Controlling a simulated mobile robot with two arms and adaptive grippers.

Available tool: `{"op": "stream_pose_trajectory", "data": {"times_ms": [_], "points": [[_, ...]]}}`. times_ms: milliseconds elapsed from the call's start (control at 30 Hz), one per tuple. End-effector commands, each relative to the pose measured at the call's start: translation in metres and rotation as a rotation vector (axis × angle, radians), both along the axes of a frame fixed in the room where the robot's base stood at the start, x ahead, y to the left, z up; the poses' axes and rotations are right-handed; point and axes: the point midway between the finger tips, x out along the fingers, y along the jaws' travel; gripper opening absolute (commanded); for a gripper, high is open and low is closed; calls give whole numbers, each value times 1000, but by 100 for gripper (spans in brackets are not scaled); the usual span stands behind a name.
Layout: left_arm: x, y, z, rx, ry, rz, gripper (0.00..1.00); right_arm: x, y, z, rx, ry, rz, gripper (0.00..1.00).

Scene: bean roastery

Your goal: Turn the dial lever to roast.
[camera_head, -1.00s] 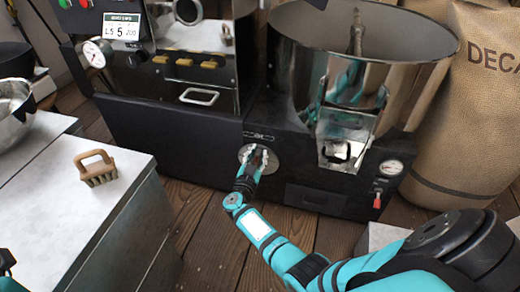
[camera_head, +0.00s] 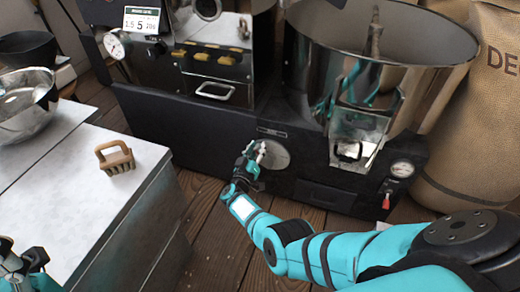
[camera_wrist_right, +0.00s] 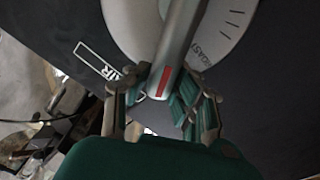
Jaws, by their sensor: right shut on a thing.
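The round dial plate (camera_head: 277,156) sits low on the black roaster front, and the dial lever (camera_head: 261,152) shows at its left side. My right gripper (camera_head: 252,160) is at the lever, left of the plate's middle. In the right wrist view, the grey lever (camera_wrist_right: 180,45) with a red mark runs down between the fingers of my right gripper (camera_wrist_right: 162,100), which is shut on it. The plate (camera_wrist_right: 225,30) there carries tick marks and a word that reads like ROAST, right of the lever. My left gripper (camera_head: 24,262) is partly visible at lower left; its jaw state is unclear.
A steel hopper (camera_head: 320,75) with a chute stands above the dial. A gauge and red lever (camera_head: 387,199) are to the right. A brush (camera_head: 115,158) lies on the grey counter (camera_head: 95,200) at left, near a metal bowl (camera_head: 22,112). A sack (camera_head: 465,120) stands at right.

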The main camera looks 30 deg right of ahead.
Motion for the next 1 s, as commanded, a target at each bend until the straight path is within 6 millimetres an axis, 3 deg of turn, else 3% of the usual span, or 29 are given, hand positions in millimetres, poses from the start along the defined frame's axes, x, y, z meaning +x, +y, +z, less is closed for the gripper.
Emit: {"op": "stream_pose_trajectory", "data": {"times_ms": [533,567,700,1000], "points": [[0,0,1,-2,-4,0,60,1,3,-3,-16,25,3,0],[0,0,1,-2,-4,0,60,1,3,-3,-16,25,3,25],[0,0,1,-5,-5,1,60,1,3,-2,-15,23,2,44],[0,1,2,-5,-10,3,60,1,2,-2,-15,19,0,46]]}}
